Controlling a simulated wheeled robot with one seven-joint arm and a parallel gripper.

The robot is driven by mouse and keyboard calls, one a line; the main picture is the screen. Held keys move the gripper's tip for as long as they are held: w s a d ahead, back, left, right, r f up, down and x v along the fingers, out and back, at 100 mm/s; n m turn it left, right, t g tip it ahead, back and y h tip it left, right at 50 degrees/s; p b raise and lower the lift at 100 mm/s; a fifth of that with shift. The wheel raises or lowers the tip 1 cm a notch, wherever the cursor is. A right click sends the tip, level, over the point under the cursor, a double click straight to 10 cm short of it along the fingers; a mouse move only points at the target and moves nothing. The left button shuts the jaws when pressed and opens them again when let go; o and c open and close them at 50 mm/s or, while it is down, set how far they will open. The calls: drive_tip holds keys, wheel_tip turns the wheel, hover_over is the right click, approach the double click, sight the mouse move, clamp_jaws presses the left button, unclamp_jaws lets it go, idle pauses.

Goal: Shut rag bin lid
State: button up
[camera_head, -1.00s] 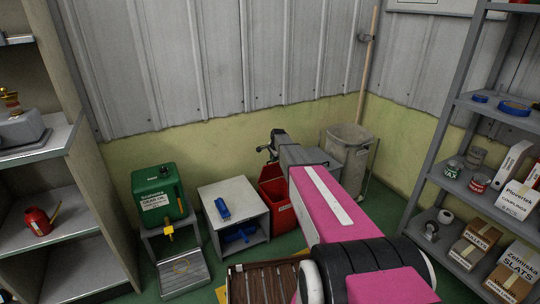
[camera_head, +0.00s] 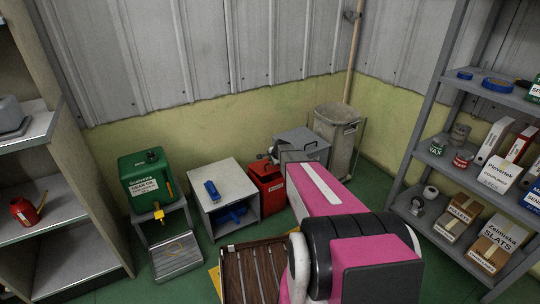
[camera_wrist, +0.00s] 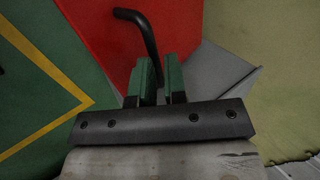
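The red rag bin (camera_head: 270,190) stands on the floor between a low grey cabinet and a grey box. Its top looks covered by a dark red lid (camera_head: 264,169), though whether it is fully down is hard to tell. My gripper (camera_head: 265,157) is at the bin's top rear edge, partly hidden by my arm. In the wrist view a large red face of the bin (camera_wrist: 95,40) fills the upper middle. A bent black handle (camera_wrist: 148,35) runs down to my gripper's green fingertips (camera_wrist: 160,82). The fingers are close together, and whether they grip the handle is unclear.
The low cabinet (camera_head: 222,177) with blue items stands left of the bin. A grey box (camera_head: 302,143) and a grey waste can (camera_head: 337,135) are close on the right. Green floor shows between.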

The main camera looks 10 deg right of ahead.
drive_tip(key=o, duration=0.3)
drive_tip(key=shift+w, duration=0.15)
drive_tip(key=shift+r, duration=0.1)
